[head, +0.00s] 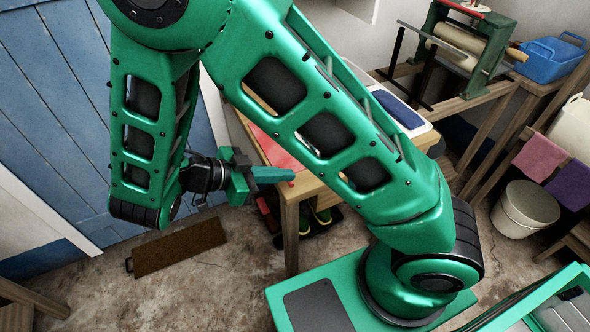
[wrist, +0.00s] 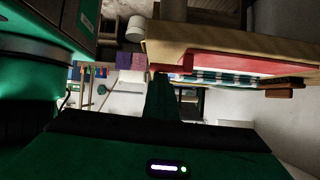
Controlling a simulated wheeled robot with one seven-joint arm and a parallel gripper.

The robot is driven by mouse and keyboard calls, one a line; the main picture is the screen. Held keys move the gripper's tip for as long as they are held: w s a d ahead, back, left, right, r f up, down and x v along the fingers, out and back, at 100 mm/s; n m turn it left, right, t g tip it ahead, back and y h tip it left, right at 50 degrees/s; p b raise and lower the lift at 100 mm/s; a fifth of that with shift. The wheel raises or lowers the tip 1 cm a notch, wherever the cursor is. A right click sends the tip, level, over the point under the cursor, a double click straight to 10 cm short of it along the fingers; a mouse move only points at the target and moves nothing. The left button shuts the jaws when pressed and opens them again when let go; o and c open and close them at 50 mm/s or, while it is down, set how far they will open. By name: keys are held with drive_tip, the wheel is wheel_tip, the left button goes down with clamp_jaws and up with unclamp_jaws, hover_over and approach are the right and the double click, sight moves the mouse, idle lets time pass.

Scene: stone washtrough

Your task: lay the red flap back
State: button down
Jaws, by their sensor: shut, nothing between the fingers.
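The red flap (head: 277,150) lies at the left end of the wooden table, partly hidden behind my arm. In the wrist view the red flap (wrist: 205,63) shows as a thin band along the table, with striped teal and white cloth (wrist: 220,78) beside it. My gripper (head: 291,175) is shut and empty, with its fingers pointing right, close to the table's front left corner and the flap's edge. In the wrist view the shut fingers (wrist: 160,78) end near the red edge. I cannot tell whether they touch it.
The wooden table (head: 291,195) stands behind my arm, with a dark blue cloth (head: 400,108) on its right part. A mangle (head: 460,40) and blue tub (head: 551,58) stand on a bench at back right. A brown mat (head: 178,248) lies on the open floor at left.

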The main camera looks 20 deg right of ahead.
drive_tip(key=shift+s+a+f+n, duration=0.3)
drive_tip(key=shift+a+f+n, duration=0.1)
drive_tip(key=shift+a+f, duration=0.35)
drive_tip(key=shift+m, duration=0.3)
drive_tip(key=r, duration=0.1)
drive_tip(key=d+r, duration=0.1)
drive_tip(key=r, duration=0.1)
drive_tip(key=w+r, duration=0.1)
drive_tip(key=r, duration=0.1)
drive_tip(key=shift+d+r, duration=0.1)
drive_tip(key=shift+d, duration=0.1)
drive_tip(key=a+f, duration=0.1)
drive_tip(key=a, duration=0.8)
drive_tip(key=shift+s, duration=0.45)
drive_tip(key=shift+f, duration=0.1)
